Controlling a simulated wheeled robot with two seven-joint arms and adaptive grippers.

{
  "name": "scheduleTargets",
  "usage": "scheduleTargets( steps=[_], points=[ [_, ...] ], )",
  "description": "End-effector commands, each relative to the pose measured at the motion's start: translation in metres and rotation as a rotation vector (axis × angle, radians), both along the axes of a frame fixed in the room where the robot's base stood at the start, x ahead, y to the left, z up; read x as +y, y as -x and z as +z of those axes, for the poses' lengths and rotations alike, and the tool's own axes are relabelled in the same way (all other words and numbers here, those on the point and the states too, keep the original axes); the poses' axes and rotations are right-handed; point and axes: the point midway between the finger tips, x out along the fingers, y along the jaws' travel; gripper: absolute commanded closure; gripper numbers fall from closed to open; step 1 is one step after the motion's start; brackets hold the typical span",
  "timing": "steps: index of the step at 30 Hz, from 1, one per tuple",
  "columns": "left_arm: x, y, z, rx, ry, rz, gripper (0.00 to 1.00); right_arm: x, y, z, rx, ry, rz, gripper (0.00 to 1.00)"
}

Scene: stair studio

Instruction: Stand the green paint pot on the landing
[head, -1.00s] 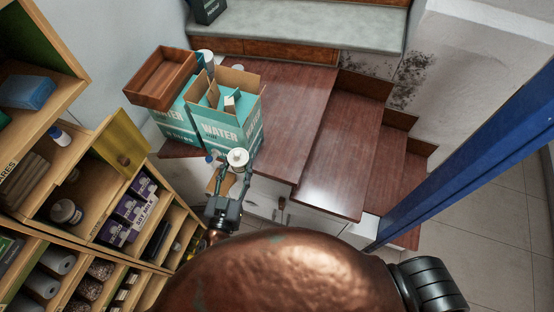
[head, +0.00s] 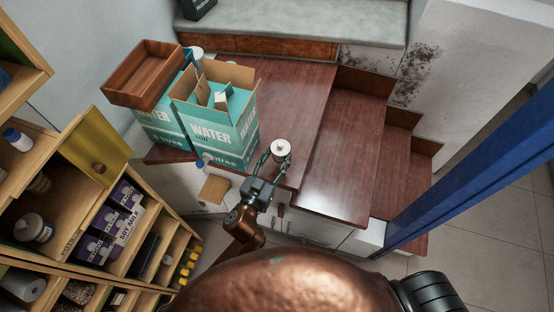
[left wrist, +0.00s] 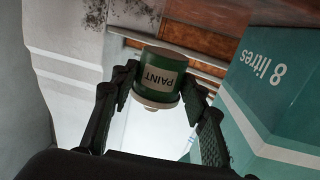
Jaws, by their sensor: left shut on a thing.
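My left gripper (head: 270,166) is shut on the green paint pot, whose white lid (head: 281,147) faces up in the head view. In the left wrist view the green pot (left wrist: 154,66) with its PAINT label sits between the two fingers (left wrist: 157,98), and the picture there is upside down. The landing (head: 288,95) is the broad reddish-brown wooden surface. The pot shows over its front edge, right of the water boxes; its height above the wood is hard to tell. My right gripper is not in view.
Teal water boxes (head: 222,140) stand on the landing's left, with a wooden tray (head: 143,73) on top. Wooden steps (head: 340,165) go down to the right. A blue beam (head: 470,185) crosses at right. Shelves (head: 65,215) stand at left. The landing's middle is clear.

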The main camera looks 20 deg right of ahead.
Motion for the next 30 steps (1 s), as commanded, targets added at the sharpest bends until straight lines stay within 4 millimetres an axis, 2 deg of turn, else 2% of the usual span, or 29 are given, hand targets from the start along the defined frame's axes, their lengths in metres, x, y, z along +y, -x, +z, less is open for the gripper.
scheduleTargets(
  steps=[1, 3, 8, 11, 16, 29, 30],
  points=[
    [-0.003, -0.007, -0.010, 0.000, 0.003, 0.000, 0.91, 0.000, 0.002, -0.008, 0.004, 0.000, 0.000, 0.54],
    [-0.005, -0.013, -0.016, -0.002, 0.002, -0.002, 0.91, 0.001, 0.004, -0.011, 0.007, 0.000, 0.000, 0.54],
    [-0.007, -0.019, -0.023, -0.003, 0.004, -0.001, 0.91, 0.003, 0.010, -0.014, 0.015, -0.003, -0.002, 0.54],
    [-0.009, -0.027, -0.034, -0.002, 0.002, -0.001, 0.91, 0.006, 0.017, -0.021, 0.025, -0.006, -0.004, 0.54],
    [-0.008, -0.026, -0.061, 0.000, 0.001, -0.001, 0.91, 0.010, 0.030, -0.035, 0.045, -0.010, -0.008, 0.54],
    [-0.009, -0.025, -0.064, -0.002, 0.004, -0.002, 0.91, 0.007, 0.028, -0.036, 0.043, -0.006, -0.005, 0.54],
    [-0.008, -0.025, -0.066, 0.001, 0.002, -0.001, 0.58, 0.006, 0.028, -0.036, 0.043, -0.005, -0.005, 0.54]
  ],
)
